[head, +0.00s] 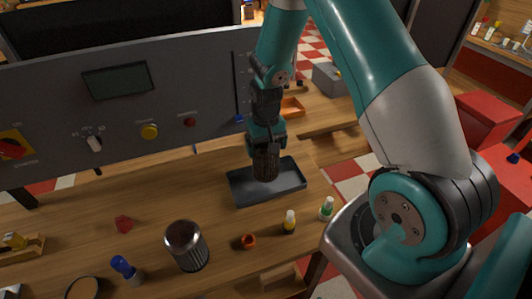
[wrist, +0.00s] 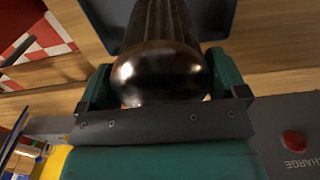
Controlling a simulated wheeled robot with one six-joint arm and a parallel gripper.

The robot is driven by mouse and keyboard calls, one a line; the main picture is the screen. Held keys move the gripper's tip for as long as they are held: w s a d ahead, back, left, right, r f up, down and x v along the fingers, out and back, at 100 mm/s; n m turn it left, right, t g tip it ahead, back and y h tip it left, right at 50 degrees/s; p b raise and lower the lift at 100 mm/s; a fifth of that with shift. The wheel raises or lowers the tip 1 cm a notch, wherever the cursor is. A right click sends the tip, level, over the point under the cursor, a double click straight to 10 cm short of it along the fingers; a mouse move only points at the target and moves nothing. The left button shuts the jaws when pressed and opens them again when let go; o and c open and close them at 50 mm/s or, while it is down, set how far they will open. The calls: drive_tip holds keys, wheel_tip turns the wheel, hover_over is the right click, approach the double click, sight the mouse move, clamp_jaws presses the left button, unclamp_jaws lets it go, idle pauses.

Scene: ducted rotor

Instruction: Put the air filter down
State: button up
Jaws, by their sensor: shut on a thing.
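The air filter (head: 266,166) is a dark, ribbed cylinder, upright in the head view. My gripper (head: 265,146) is shut on its upper end. In the wrist view, the filter's shiny dark rounded end (wrist: 160,76) sits between the two teal fingers of my gripper (wrist: 163,88). The filter is over the dark grey tray (head: 293,181) on the wooden table. Whether its lower end touches the tray floor I cannot tell. Part of the tray (wrist: 101,18) also shows behind the filter in the wrist view.
A grey control panel (head: 120,105) rises behind. An orange tray (head: 291,107) lies beyond.

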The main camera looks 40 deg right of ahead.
drive_tip(key=shift+f+p, duration=0.5)
drive_tip(key=shift+f, duration=1.75)
drive_tip(key=shift+f, duration=0.15)
drive_tip(key=o, duration=0.6)
wheel_tip(320, 180, up, 12)
drive_tip(key=b, duration=0.4)
drive_tip(key=s+a+r+n+y, duration=0.1)
drive_tip(key=s+a+r+n, duration=0.1)
drive_tip(key=s+a+r, duration=0.3)
drive_tip(key=s+a+r+n+y, duration=0.1)
drive_tip(key=s+a+r+n, duration=0.1)
drive_tip(key=a+r, duration=0.4)
drive_tip(key=s+a+r+n+y, duration=0.1)
drive_tip(key=s+a+r+n, duration=0.1)
drive_tip(key=s, duration=0.6)
drive_tip(key=s+a+r+n+y, duration=0.1)
drive_tip(key=s+a+r+n, duration=0.2)
drive_tip(key=s+a, duration=0.4)
drive_tip(key=shift+s+a+r+n, duration=0.3)
drive_tip(key=shift+s+n, duration=0.15)
drive_tip(key=shift+n, duration=0.25)
